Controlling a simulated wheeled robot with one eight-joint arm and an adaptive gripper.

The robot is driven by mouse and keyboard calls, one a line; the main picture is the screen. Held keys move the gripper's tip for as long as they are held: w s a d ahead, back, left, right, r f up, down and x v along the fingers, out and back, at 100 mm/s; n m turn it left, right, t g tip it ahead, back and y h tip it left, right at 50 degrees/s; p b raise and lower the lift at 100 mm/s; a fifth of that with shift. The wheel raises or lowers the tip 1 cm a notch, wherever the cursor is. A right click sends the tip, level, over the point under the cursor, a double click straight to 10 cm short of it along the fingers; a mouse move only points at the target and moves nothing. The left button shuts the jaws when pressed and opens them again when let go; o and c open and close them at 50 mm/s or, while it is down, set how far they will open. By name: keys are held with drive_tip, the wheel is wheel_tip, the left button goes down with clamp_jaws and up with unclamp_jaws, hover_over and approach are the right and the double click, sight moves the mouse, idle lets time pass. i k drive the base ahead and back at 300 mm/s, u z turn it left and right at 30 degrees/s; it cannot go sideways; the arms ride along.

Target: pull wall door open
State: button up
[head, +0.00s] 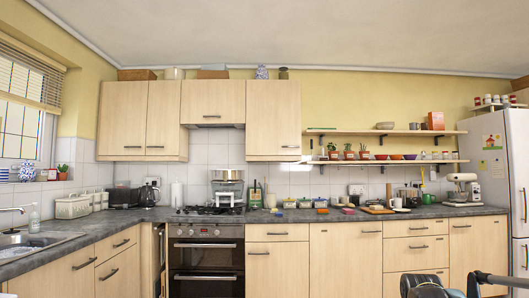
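Several pale wood wall doors hang on the back wall in the head view, all shut. A pair is at the left, with a left wall door (122,115) and a second wall door (163,112) beside it. Their dark bar handles are near the bottom edges. A shorter wall door (213,98) is above the cooker, with its handle at its lower edge. A right wall door (273,115) has its handle at its lower right. Which one is meant, I cannot tell. Grey and black parts at the bottom right seem to be my arm; no gripper fingers can be made out.
A worktop (120,228) runs under the doors, with a sink (30,243) at left and a cooker (206,262) below the short door. Open shelves (440,132) are right of the doors. A fridge (492,165) stands far right. Jars and boxes sit on the cabinets.

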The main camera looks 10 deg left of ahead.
sight(273, 107)
drive_tip(key=u, duration=0.6)
drive_tip(key=i, duration=0.75)
drive_tip(key=u, duration=0.75)
drive_tip(key=i, duration=2.3)
drive_tip(key=z, duration=0.95)
drive_tip(key=i, duration=0.6)
drive_tip(key=z, duration=0.5)
